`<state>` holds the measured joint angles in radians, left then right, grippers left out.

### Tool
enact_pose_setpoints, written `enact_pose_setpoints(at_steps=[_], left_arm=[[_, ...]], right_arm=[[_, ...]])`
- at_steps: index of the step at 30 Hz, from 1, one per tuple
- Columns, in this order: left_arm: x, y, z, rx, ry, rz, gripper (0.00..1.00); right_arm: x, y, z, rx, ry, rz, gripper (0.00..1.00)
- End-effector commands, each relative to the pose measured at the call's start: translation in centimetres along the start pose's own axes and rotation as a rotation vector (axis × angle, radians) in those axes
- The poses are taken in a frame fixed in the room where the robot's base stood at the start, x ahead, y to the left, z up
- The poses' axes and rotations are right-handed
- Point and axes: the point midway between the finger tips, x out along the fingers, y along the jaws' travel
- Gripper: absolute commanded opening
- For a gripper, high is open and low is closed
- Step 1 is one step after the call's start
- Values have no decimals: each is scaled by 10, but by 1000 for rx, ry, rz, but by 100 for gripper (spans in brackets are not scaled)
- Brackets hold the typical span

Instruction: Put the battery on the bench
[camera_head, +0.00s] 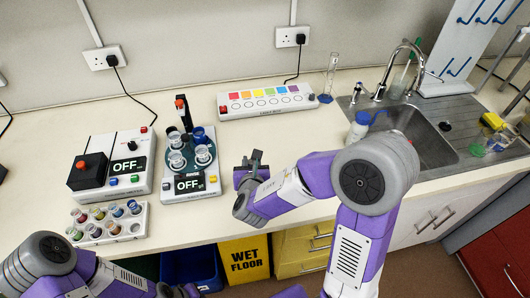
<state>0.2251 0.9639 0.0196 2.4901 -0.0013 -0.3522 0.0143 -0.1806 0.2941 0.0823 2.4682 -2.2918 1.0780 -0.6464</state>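I cannot make out anything that is clearly a battery. My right gripper (254,159) is over the front part of the bench (310,140), right of the round-topped device. Its dark fingers are small here, and I cannot tell whether they are apart or hold something. My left gripper (178,291) is at the bottom edge of the picture, in front of the bench and partly cut off. Its opening cannot be made out.
A meter with a black box (88,171), a round-topped device (190,185) with cups and a vial rack (135,229) stand on the left. A colour-strip box (265,101) is behind, a wash bottle (358,130) and sink (420,145) right. Bench between is clear.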

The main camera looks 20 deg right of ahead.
Motion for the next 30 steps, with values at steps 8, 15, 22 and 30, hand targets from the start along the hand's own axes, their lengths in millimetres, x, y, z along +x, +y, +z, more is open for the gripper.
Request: enact_pose_setpoints(at_steps=[8,15,22,30], left_arm=[[39,-15,-1,0,-2,0,0],[56,-21,-2,0,-2,0,0],[68,-25,-2,0,-1,0,0],[83,-31,-3,1,-1,0,0]], right_arm=[[34,-64,58,118,-21,-309,0],[41,-91,67,146,-19,-435,0],[53,-92,37,146,-18,-437,0],[68,-92,1,144,-17,-437,0]])
